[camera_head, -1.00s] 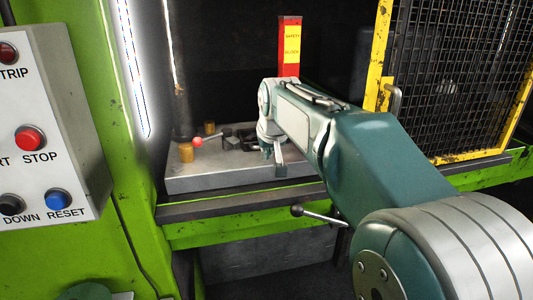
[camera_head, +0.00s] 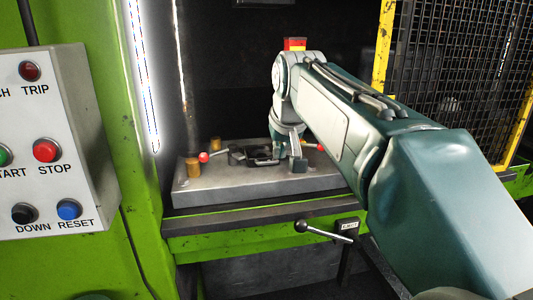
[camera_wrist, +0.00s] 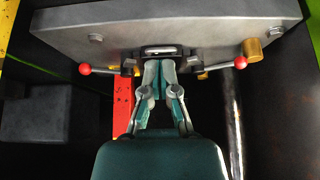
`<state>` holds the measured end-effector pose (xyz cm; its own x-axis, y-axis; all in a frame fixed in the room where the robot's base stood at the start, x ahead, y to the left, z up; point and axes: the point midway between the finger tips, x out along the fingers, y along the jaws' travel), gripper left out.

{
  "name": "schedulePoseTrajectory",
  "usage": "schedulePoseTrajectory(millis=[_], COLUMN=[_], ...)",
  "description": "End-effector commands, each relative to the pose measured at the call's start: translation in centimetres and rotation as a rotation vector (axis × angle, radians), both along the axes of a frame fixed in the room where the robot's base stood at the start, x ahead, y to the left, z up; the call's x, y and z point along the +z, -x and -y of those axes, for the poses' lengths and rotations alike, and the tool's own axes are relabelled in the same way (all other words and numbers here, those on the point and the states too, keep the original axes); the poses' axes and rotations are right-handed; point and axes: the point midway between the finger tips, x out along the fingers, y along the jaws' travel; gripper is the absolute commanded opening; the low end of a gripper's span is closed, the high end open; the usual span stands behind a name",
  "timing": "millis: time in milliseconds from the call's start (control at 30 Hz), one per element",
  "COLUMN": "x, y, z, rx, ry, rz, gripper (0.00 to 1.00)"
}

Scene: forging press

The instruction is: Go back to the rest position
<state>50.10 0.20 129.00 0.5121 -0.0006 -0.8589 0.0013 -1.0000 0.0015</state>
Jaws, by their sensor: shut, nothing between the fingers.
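My gripper (camera_head: 291,160) is shut and empty. In the head view it hangs from my wrist above the right part of the grey die plate (camera_head: 235,190). In the wrist view my gripper (camera_wrist: 159,64) points toward the small dark fixture in the middle of the plate (camera_wrist: 200,27), with its fingertips together. I cannot tell how large the gap to the fixture is. My arm hides part of the plate's right side and most of the red safety block (camera_head: 294,44), of which only the top shows in the head view.
Red-ball clamp levers (camera_wrist: 85,69) and brass posts (camera_head: 193,168) stand on the plate. A black-knobbed lever (camera_head: 325,231) sticks out below the front ledge. A button panel (camera_head: 50,110) is at left, a yellow-framed mesh guard (camera_head: 450,90) at right. The red block also shows beside my gripper (camera_wrist: 122,106).

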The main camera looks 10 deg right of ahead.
Motion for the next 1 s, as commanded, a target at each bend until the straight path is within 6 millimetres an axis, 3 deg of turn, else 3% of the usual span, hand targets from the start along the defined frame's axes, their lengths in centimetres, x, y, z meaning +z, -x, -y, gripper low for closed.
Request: schedulePoseTrajectory(millis=[167,267,500,700,833,1000], x=[-1.6,-3.6,-9.8,-15.6,-18.0,-18.6], y=[4.4,8.1,16.6,22.5,24.5,25.0], z=[0.0,0.1,0.1,0.1,0.1,0.1], rx=[0.000,0.000,-0.001,-0.001,-0.002,-0.002], ry=[0.000,0.000,0.000,0.000,-0.001,-0.001], rz=[-0.007,-0.014,-0.027,-0.039,-0.044,-0.047], gripper=[0.00,0.00,0.00,0.00,0.00,0.00])
